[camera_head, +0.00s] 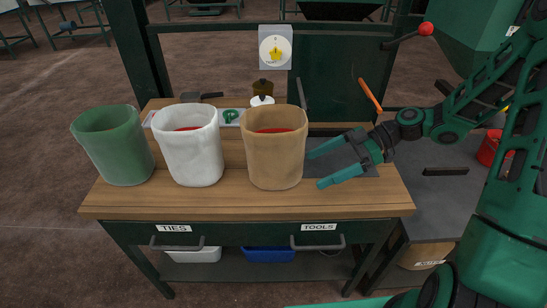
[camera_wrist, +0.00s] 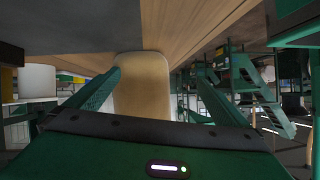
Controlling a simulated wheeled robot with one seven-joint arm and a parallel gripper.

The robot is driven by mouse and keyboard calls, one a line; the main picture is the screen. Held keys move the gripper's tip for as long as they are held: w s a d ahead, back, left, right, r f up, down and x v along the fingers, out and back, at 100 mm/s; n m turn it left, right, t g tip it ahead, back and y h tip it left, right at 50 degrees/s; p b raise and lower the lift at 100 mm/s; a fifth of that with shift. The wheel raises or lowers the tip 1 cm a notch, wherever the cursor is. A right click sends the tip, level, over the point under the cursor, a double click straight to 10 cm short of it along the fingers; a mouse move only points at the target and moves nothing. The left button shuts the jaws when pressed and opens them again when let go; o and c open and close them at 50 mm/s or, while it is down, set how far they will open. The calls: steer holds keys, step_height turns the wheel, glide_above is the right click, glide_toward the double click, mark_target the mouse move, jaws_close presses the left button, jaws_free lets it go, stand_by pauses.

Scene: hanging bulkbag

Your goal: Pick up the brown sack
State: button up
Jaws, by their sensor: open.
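The brown sack (camera_head: 275,155) stands upright and open-topped on the wooden bench, with something red inside it. My gripper (camera_head: 318,169) is just to its right at bench height, its two teal fingers apart and pointing left toward the sack. In the wrist view the brown sack (camera_wrist: 142,88) shows ahead between the two open fingers (camera_wrist: 150,90). Nothing is held. In the head view the fingertips lie close to the sack's right side; I cannot tell whether they touch it.
A white sack (camera_head: 190,155) and a green sack (camera_head: 118,150) stand left of the brown one on the bench (camera_head: 230,205). Behind it are a dark-and-white jar (camera_head: 263,92) and a yellow-knobbed switch box (camera_head: 275,48). An orange handle (camera_head: 371,94) rises behind.

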steer(key=w+a+r+n+t+y, duration=0.1)
steer(key=w+a+r+y, duration=0.1)
steer(key=w+r+y, duration=0.25)
steer(key=a, duration=1.1)
steer(key=shift+s+r+y, duration=0.45)
steer(key=shift+c, duration=0.3)
steer(key=c, duration=0.9)
